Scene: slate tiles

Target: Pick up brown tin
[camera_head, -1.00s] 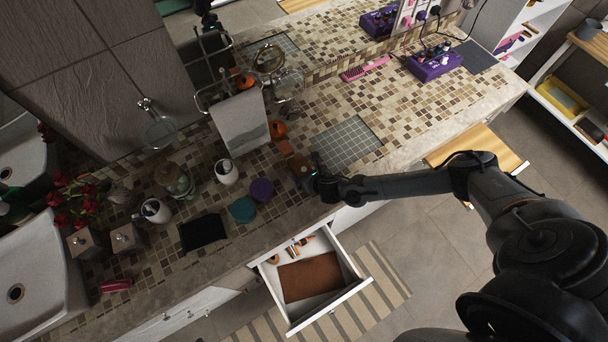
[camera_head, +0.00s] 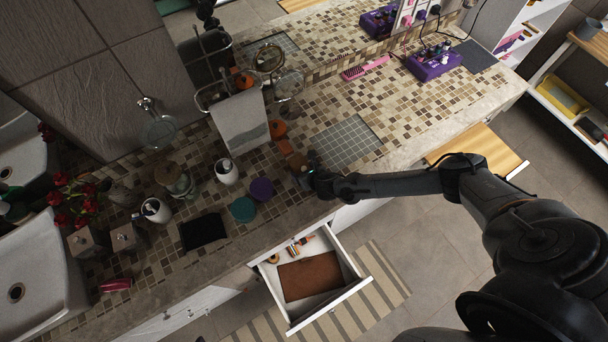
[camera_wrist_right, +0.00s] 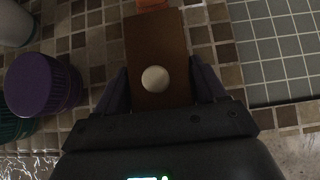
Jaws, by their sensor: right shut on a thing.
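The brown tin (camera_wrist_right: 157,40) is a brown block with a round white spot on its face. In the right wrist view it lies between the two dark fingers of my right gripper (camera_wrist_right: 160,78), which is shut on it. In the head view the tin (camera_head: 296,160) is small and partly hidden by my right gripper (camera_head: 307,175), at the counter's front part beside the grey grid mat. I cannot tell clearly whether it is off the counter. My left gripper is not in view.
A purple tub (camera_head: 261,189) and a teal tub (camera_head: 242,209) stand left of the gripper. A white cup (camera_head: 227,174) is behind them. The grey grid mat (camera_head: 346,143) lies to the right. An open drawer (camera_head: 345,302) juts out below the counter edge.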

